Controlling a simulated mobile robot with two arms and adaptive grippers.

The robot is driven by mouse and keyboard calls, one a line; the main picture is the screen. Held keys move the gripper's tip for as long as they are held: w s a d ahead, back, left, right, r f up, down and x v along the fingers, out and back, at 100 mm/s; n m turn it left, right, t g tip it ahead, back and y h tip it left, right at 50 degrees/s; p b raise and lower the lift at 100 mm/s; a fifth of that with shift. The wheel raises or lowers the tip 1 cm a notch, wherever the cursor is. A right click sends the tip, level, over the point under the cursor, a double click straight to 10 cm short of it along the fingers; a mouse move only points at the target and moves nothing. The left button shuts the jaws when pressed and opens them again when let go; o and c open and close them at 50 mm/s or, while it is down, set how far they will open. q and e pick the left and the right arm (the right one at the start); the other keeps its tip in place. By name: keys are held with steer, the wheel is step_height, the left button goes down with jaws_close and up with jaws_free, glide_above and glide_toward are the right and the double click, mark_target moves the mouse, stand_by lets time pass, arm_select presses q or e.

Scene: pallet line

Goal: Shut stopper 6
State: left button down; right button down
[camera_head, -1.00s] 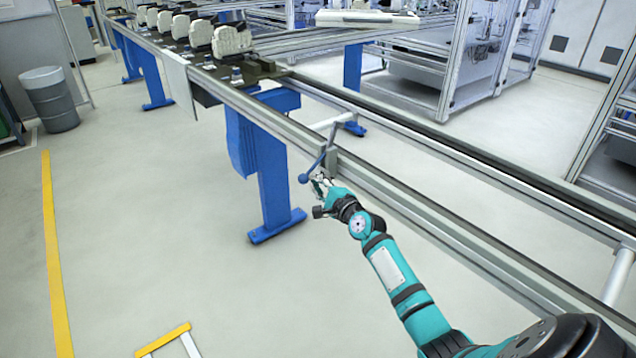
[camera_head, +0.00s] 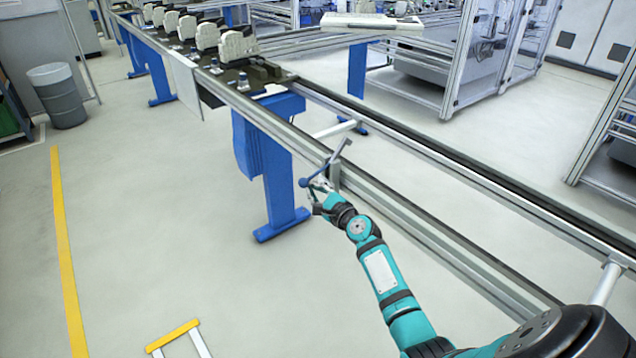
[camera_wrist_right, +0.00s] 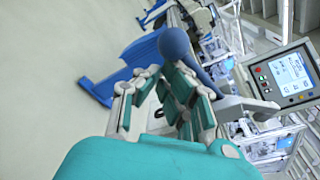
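The stopper's lever, with a blue ball knob (camera_head: 303,182), is mounted on the near side of the conveyor rail. Its grey bar (camera_head: 341,151) slants up to the right over the near rail. In the right wrist view the ball knob (camera_wrist_right: 175,42) and blue lever arm appear just beyond the fingers. My right gripper (camera_head: 317,188) is at the lever, just below and right of the knob. In the wrist view its fingers (camera_wrist_right: 155,90) stand apart with a gap between them, close to or touching the lever. I see no number label. My left gripper is not in view.
The conveyor rail (camera_head: 430,220) runs from upper left to lower right. Pallets with pale parts (camera_head: 237,44) stand upstream. A blue support leg (camera_head: 278,190) is left of my gripper. A screen panel (camera_wrist_right: 285,75) shows in the wrist view.

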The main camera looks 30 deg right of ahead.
step_height(320, 180, up, 7)
steer(key=a+m+y+p, duration=0.1)
steer(key=m+p, duration=0.6)
steer(key=p, duration=0.4)
steer(key=shift+a+r, duration=0.15)
